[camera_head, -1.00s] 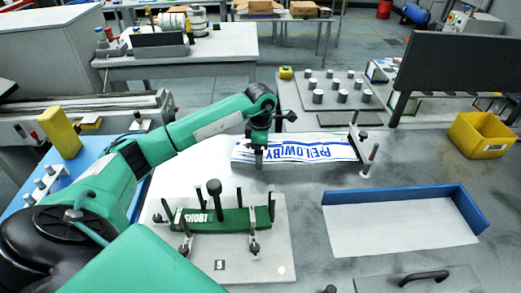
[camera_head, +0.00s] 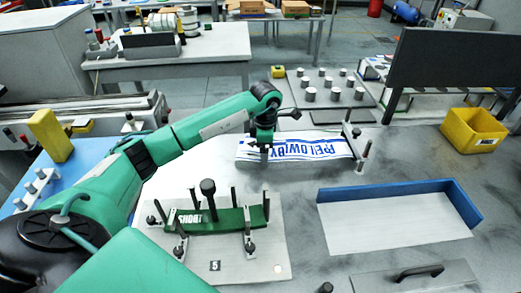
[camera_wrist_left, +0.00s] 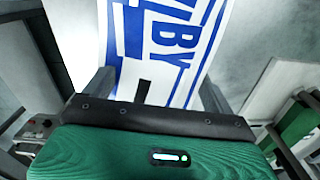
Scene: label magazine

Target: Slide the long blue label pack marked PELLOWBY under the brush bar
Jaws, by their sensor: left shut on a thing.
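The long white-and-blue label pack marked PELLOWBY (camera_head: 300,148) lies across the back of the table, its lettering upside down in the head view. My left gripper (camera_head: 263,152) is shut on its left part. In the left wrist view the pack (camera_wrist_left: 170,40) runs away from between the fingers (camera_wrist_left: 155,95). A slim bar between posts (camera_head: 354,143), apparently the brush bar, crosses at the pack's right end. I cannot tell how far the pack reaches under it. My right gripper is out of view.
A green pack (camera_head: 215,221) sits among posts on a pale plate (camera_head: 250,270) in front of the arm. A blue-walled tray (camera_head: 395,190) stands front right, a yellow bin (camera_head: 474,130) far right, and a plate with several pegs (camera_head: 330,90) behind. Bare table lies right of the bar.

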